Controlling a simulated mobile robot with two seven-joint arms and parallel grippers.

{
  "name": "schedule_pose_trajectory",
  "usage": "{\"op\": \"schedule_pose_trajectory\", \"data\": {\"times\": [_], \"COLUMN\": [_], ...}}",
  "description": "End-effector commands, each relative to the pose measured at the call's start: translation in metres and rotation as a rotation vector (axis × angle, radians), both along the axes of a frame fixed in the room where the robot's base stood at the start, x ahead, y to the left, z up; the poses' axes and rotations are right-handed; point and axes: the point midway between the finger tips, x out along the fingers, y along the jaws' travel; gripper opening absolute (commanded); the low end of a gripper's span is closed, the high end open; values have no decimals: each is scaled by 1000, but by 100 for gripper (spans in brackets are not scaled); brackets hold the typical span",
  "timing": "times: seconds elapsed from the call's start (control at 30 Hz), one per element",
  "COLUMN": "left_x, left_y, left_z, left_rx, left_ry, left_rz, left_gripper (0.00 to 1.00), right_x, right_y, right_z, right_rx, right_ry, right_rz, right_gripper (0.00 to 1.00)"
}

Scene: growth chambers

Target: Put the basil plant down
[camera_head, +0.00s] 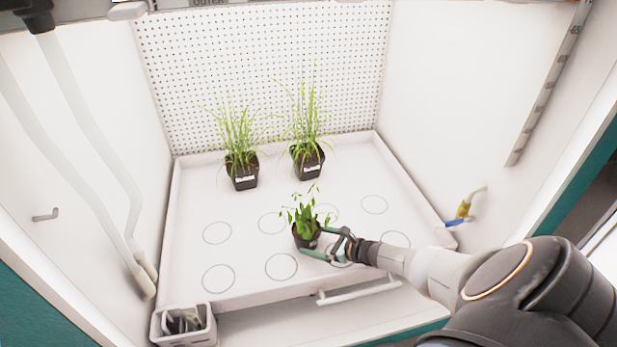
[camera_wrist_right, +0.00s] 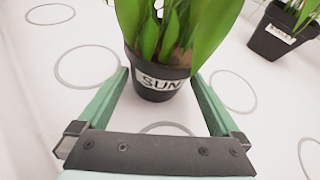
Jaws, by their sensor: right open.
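The pot looks upright and appears to rest on the tray among the printed circles. My right gripper (camera_head: 316,241) reaches in from the right, open, with its green fingers on either side of the pot. In the right wrist view the pot (camera_wrist_right: 160,95) stands between the fingers, with a white label reading "SUN"; part of its foliage is cut off. Whether a finger touches the pot is hard to tell. My left gripper is not in view.
Two grassy plants in black pots, one back left (camera_head: 242,172) and one back middle (camera_head: 307,160), stand toward the perforated wall (camera_head: 270,65). Several printed circles are empty. A small bin (camera_head: 184,325) sits at the front left, and a yellow-blue valve (camera_head: 463,211) is on the right wall.

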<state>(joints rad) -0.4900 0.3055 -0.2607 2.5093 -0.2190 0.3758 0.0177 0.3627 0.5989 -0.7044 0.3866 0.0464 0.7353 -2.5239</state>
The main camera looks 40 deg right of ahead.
Motion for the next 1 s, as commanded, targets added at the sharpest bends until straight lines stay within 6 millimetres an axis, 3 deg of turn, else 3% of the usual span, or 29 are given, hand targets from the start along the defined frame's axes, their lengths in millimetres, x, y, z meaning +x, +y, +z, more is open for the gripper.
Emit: {"op": "schedule_pose_trajectory", "data": {"times": [0.03,0.1,0.4,0.73,0.87,1.0], "left_x": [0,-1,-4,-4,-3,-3], "left_y": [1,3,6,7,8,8], "left_z": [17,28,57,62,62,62], "left_rx": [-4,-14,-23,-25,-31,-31], "left_ry": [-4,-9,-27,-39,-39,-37], "left_rz": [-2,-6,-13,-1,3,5], "left_gripper": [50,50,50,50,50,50], "right_x": [-12,-24,-68,-76,-71,-60], "right_y": [-3,-6,-16,-15,14,75], "right_z": [11,16,32,33,36,50], "right_rx": [1,1,1,15,134,402], "right_ry": [3,4,1,-2,-2,10], "right_rz": [-1,-1,0,1,3,6], "right_gripper": [100,100,100,100,100,100]}}
